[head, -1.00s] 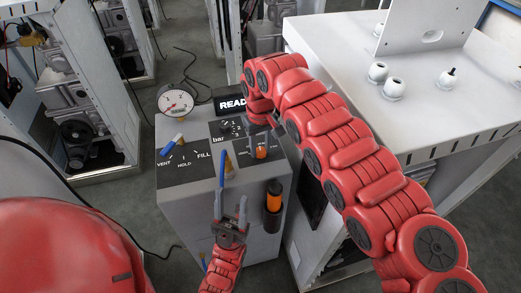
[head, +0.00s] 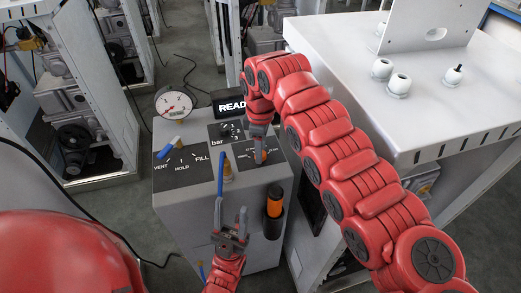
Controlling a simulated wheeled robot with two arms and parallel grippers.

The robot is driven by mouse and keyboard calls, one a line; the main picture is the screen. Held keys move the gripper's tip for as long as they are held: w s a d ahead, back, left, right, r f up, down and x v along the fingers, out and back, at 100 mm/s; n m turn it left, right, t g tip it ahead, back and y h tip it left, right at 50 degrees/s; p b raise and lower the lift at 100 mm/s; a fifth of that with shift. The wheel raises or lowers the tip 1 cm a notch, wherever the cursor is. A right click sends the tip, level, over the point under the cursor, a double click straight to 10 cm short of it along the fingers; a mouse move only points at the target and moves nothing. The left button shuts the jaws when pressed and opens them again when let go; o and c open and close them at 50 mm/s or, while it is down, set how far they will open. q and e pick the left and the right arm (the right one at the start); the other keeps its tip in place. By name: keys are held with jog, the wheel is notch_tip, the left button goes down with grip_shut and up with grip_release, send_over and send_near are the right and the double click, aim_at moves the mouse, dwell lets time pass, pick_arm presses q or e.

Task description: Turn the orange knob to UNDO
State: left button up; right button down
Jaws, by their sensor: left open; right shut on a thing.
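The orange knob (head: 264,156) is on the right part of the grey box's sloped top panel. My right gripper (head: 261,149) comes down over it from above, its jaws shut on the knob, and covers much of it. The printing around the knob is too small and partly covered, so I cannot read where the knob points. My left gripper (head: 231,218) is open and empty in front of the box, below the panel and left of the orange-and-black handle.
A white bench (head: 440,100) stands right.

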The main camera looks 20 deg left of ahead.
jog(key=shift+n, duration=1.2)
jog(key=shift+c, duration=2.3)
grip_release()
jog(key=shift+r, duration=0.15)
notch_tip(320, 180, up, 17)
jog(key=p, duration=0.6)
